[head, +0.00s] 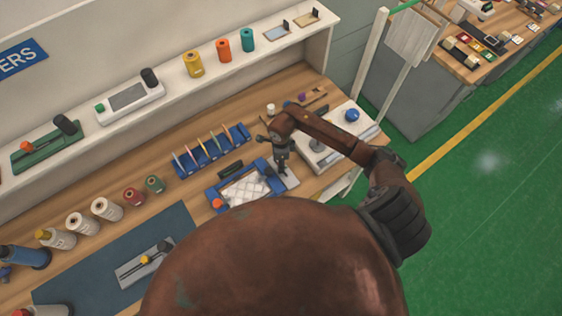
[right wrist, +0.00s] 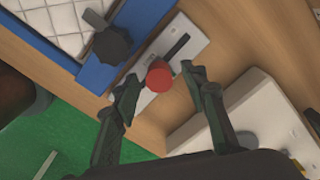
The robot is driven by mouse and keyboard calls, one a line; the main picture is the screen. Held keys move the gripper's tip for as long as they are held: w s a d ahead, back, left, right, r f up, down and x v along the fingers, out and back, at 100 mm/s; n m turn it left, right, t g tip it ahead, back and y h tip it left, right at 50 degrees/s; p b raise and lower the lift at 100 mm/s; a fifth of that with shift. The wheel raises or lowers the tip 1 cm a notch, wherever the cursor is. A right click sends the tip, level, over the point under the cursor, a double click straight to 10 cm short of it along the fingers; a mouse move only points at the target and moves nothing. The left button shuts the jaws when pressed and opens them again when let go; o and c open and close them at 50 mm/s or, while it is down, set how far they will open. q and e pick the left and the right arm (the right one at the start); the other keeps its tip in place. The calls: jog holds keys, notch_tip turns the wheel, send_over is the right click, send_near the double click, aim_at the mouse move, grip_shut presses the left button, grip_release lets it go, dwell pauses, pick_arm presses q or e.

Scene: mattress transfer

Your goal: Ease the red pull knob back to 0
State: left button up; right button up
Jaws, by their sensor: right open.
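The red pull knob (right wrist: 158,76) is a short red cylinder on a light grey plate (right wrist: 196,42) with a dark straight slot running away from it. My right gripper (right wrist: 160,74) is open, with one finger on each side of the knob. I cannot tell whether either finger touches it. In the head view my right gripper (head: 281,165) points down over the grey plate (head: 291,181), and the knob is hidden there. No scale marks can be read. My left gripper is not in view.
A blue frame (right wrist: 98,73) with a white quilted pad (right wrist: 45,22) and a black lobed knob (right wrist: 111,43) lies beside the plate. A white device (head: 345,128) with a blue knob stands to the right. A blue rack (head: 213,152) stands to the left.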

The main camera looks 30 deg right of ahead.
jog(key=shift+f, duration=0.1)
jog(key=shift+c, duration=0.4)
grip_shut()
dwell(0.3)
